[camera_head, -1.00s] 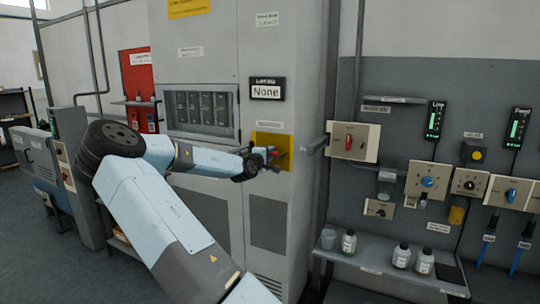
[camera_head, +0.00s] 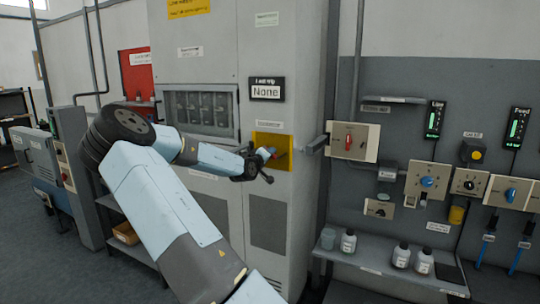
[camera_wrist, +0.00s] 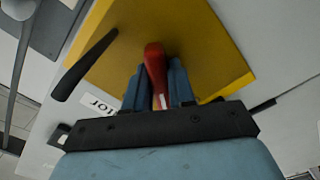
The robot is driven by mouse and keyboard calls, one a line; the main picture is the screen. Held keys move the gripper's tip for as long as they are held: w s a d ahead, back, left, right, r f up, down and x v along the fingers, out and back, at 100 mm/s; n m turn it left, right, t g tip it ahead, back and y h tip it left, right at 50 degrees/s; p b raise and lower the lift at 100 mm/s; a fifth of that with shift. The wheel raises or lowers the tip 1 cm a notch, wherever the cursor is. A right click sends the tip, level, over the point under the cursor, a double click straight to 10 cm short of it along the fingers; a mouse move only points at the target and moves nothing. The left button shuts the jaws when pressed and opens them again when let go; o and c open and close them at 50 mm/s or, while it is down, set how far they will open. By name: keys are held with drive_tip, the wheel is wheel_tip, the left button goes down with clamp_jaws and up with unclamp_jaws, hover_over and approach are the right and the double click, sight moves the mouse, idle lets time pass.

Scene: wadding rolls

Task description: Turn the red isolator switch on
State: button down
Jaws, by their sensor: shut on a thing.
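The red isolator switch is mounted on a yellow plate (camera_head: 285,158) on the front of the tall grey cabinet. In the wrist view its red handle (camera_wrist: 155,68) stands between the two blue fingers of my gripper (camera_wrist: 160,88), which is shut on it. In the head view my gripper (camera_head: 267,154) is at the yellow plate and covers most of the switch. In the wrist view the handle runs close to upright between the fingers, while the yellow plate looks tilted. The label by the plate is only partly readable.
A display reading "None" (camera_head: 266,88) is just above the switch. To the right, a box with another red handle (camera_head: 349,142) sticks out near the cabinet. Further right are several knobs and a shelf (camera_head: 385,271) with bottles. A windowed panel (camera_head: 201,112) is at left.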

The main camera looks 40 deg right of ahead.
drive_tip(key=m, duration=0.5)
drive_tip(key=shift+a+f+m, duration=0.1)
drive_tip(key=shift+f+m, duration=0.2)
drive_tip(key=shift+f, duration=0.05)
drive_tip(key=m, duration=0.5)
drive_tip(key=shift+w+a, duration=0.1)
drive_tip(key=shift+w, duration=0.15)
drive_tip(key=shift+m, duration=0.3)
drive_tip(key=c, duration=1.2)
unclamp_jaws()
drive_tip(key=shift+w, duration=0.15)
drive_tip(key=shift+c, duration=0.2)
drive_tip(key=shift+o, duration=1)
drive_tip(key=shift+r, duration=0.1)
drive_tip(key=v, duration=1.3)
drive_tip(key=shift+s+a, duration=0.3)
drive_tip(key=shift+a, duration=0.05)
